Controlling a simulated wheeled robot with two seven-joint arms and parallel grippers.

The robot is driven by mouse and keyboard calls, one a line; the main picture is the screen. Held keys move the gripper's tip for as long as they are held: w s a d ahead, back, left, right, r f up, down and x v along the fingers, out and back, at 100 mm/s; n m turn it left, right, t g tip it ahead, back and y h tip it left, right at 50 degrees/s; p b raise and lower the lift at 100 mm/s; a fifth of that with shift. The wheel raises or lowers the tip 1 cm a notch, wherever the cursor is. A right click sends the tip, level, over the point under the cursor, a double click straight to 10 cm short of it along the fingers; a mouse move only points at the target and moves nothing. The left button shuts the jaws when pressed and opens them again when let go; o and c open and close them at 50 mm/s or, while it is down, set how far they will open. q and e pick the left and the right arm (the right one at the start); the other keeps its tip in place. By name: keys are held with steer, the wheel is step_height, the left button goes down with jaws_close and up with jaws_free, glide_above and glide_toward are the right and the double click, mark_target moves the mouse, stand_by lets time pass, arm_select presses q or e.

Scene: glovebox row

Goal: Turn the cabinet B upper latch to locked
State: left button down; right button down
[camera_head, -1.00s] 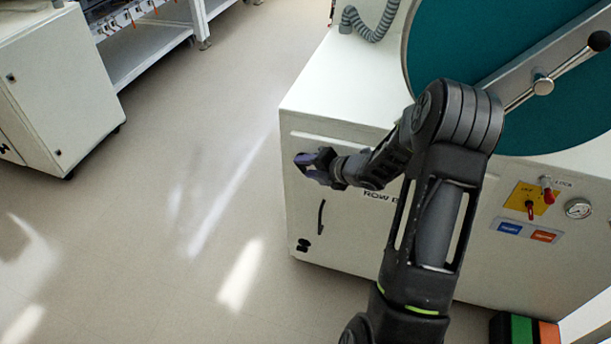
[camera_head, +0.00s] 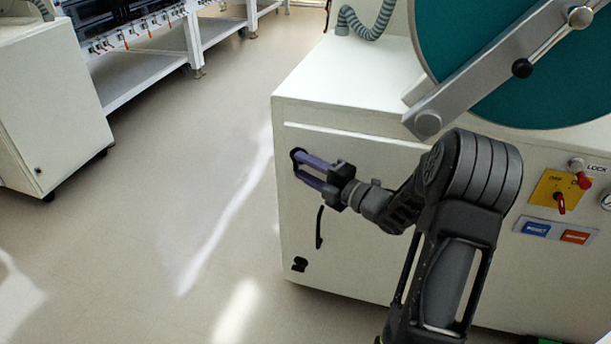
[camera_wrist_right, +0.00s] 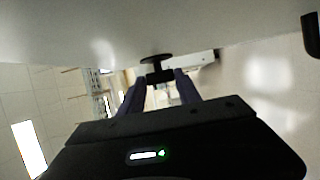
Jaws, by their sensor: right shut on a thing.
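The cabinet B upper latch (camera_head: 296,155) is a small black knob near the upper left edge of the white cabinet front (camera_head: 370,265). My right gripper (camera_head: 301,166) reaches it from the right, its purple fingers pointing left. In the right wrist view the black latch (camera_wrist_right: 157,72) sits between the two fingers, and the gripper is shut on it. The fingers partly hide the latch, so its exact angle is hard to tell. My left gripper is not in view.
A black handle (camera_head: 319,227) and a lower black latch (camera_head: 300,264) are below on the same front. A round teal door (camera_head: 560,85) with a metal bar is above right. A red-switch panel (camera_head: 560,192) is at right. The floor at left is clear.

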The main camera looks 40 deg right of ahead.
stand_by(0.3)
steer(key=c, duration=0.8)
jaws_free()
steer(key=shift+c, duration=0.2)
steer(key=shift+s+d, duration=0.1)
steer(key=v, duration=0.7)
steer(key=shift+s+p, duration=0.35)
steer(key=shift+p, duration=0.05)
